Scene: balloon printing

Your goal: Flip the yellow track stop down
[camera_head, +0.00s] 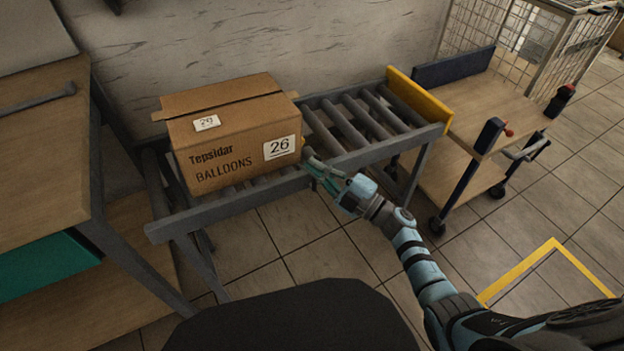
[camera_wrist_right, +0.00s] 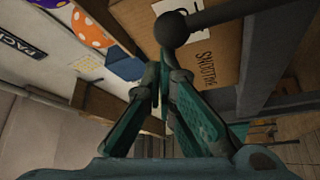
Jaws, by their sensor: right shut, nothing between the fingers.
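The yellow track stop (camera_head: 420,98) is a flat yellow board standing upright across the right end of the roller conveyor (camera_head: 345,122). It is not visible in the wrist view. My right gripper (camera_head: 311,160) is shut and empty at the conveyor's front rail, close to the lower right corner of the carton and well left of the stop. In the wrist view, its closed fingers (camera_wrist_right: 163,68) point at a dark round knob (camera_wrist_right: 172,29) on a rod; whether they touch it is unclear. My left gripper is not in view.
A cardboard balloon carton (camera_head: 235,135) marked 26 sits on the conveyor's left part. The rollers between carton and stop are bare. A wooden cart (camera_head: 495,100) stands beyond the stop. A workbench (camera_head: 40,150) is at left. The tiled floor in front is mostly open.

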